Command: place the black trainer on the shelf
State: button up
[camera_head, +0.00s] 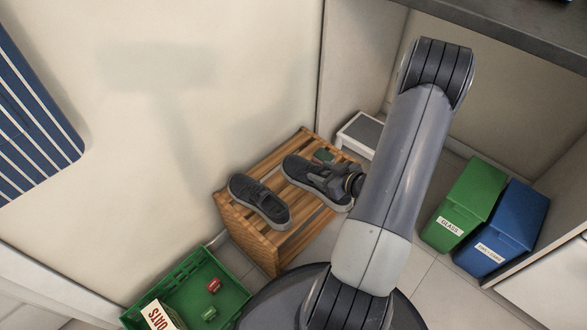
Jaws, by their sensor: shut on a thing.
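Two black trainers with grey soles show at the low slatted wooden shelf. The left trainer (260,202) rests on the slats near the left end. The right trainer (305,174) is over the slats beside it, apart from the left one. My gripper (338,182) is shut on the right trainer, reaching it from the right. The fingertips are small and partly hidden, and I cannot tell whether the right trainer's sole touches the slats. The wooden shelf (246,227) stands near the wall, its right part partly hidden by my arm.
A green crate (233,290) with an oats box (160,317) stands at front left. A grey-topped white step (362,131) is behind. Green (466,203) and blue (503,229) bins stand right, beneath the counter (500,35).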

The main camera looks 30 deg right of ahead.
aim_at(295, 160)
jog(key=w+a, duration=0.1)
jog(key=w, duration=0.2)
jog(key=w+a+b, duration=0.1)
jog(key=w, duration=0.3)
jog(key=w+a+b, duration=0.1)
jog(key=w+a, duration=0.1)
jog(key=w, duration=0.1)
jog(key=shift+w, duration=0.35)
jog(key=shift+s+d+f+b, duration=0.1)
jog(key=shift+f+b, duration=0.45)
jog(key=shift+f, duration=0.2)
notch_tip(295, 160, down, 6)
jog(key=b, duration=0.3)
jog(key=shift+r, duration=0.2)
jog(key=shift+w, duration=0.2)
jog(key=shift+r, duration=0.1)
jog(key=o, duration=1.5)
jog(key=shift+o, duration=0.2)
